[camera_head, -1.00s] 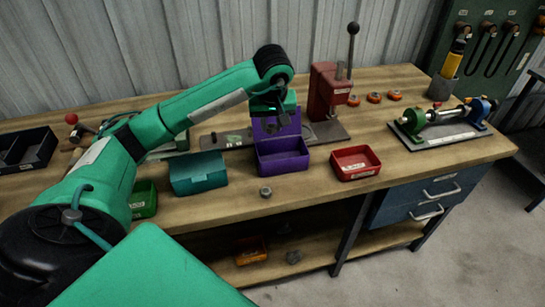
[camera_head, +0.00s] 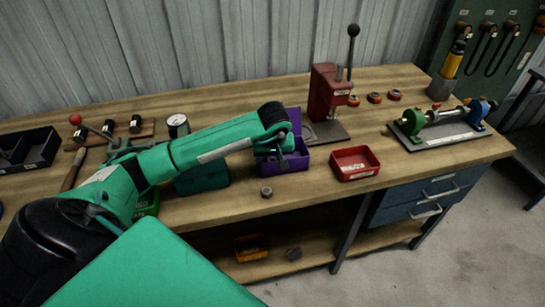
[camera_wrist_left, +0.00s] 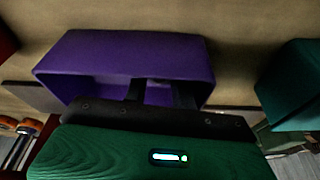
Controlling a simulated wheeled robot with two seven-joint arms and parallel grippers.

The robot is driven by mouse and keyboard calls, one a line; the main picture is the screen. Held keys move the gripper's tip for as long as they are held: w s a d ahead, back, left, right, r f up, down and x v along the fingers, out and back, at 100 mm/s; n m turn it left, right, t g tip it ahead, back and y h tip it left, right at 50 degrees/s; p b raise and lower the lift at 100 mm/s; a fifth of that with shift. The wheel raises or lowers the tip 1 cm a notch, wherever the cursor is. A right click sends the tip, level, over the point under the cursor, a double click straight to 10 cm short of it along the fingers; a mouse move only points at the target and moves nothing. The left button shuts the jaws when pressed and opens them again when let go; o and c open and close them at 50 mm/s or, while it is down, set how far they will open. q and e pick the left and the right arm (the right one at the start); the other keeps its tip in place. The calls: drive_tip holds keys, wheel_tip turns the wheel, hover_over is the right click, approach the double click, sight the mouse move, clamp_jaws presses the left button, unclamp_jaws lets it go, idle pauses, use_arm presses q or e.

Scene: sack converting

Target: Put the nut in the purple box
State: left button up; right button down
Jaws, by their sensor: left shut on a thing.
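The purple box (camera_head: 292,163) stands on the bench with its lid raised at the back. A small grey nut-like piece (camera_head: 266,192) lies on the bench in front of it. My left gripper (camera_head: 284,161) is low at the purple box, its fingers overlapping the box's opening. In the left wrist view, the purple box (camera_wrist_left: 140,50) lies beyond the fingers (camera_wrist_left: 160,92). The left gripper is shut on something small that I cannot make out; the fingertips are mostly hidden. My right gripper is not in view.
A red box (camera_head: 355,164) stands right of the purple box, and a teal box (camera_head: 203,178) left of it. A red lever press (camera_head: 328,92) stands behind. Bare bench lies at the front. An orange bin (camera_head: 251,248) sits on the shelf below.

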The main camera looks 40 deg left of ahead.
use_arm(q)
drive_tip(key=shift+f, duration=0.2)
drive_tip(key=o, duration=0.7)
drive_tip(key=shift+r, duration=0.1)
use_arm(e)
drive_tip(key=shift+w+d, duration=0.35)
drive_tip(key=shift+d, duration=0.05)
use_arm(q)
drive_tip(key=shift+r, duration=0.1)
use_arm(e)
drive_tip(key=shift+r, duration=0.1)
